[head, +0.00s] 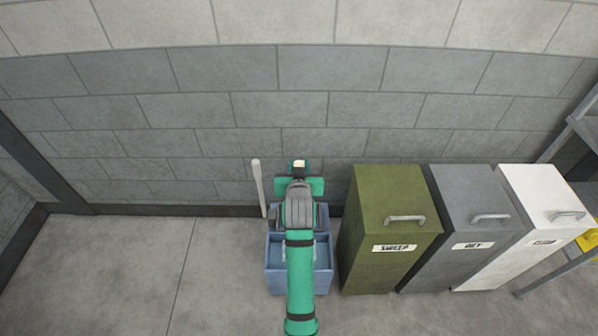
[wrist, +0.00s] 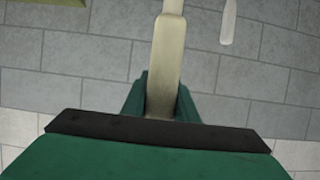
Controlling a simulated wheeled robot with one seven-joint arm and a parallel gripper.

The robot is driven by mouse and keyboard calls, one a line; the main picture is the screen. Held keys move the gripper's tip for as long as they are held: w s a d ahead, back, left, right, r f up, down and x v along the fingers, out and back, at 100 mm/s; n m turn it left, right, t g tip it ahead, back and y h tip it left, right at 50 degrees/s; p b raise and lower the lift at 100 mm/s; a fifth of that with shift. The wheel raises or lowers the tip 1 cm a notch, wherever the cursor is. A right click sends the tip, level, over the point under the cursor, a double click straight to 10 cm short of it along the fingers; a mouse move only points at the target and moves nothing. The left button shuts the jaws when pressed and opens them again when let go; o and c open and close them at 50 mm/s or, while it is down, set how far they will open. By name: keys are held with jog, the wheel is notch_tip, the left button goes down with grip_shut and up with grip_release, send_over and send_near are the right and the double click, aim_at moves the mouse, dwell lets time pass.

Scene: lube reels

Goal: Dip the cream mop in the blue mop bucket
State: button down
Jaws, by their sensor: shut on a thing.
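My gripper (wrist: 163,98) is shut on the cream mop's handle (wrist: 166,60), which runs up between the two green fingers in the wrist view. In the head view my gripper (head: 299,176) is near the back wall, above the back of the blue mop bucket, with the cream handle tip (head: 299,163) just showing. The blue mop bucket (head: 299,283) stands on the floor under my green arm, which covers its middle. The mop's head is hidden by my arm, so I cannot tell whether it is inside the bucket.
A second, paler handle (head: 259,187) stands upright left of the bucket; it also shows in the wrist view (wrist: 229,22). Green (head: 388,250), grey (head: 468,235) and white (head: 545,215) lidded bins stand right of the bucket. The floor at left (head: 110,275) is clear.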

notch_tip(320, 180, up, 8)
jog(key=shift+r, duration=0.15)
dwell(0.5)
dwell(0.9)
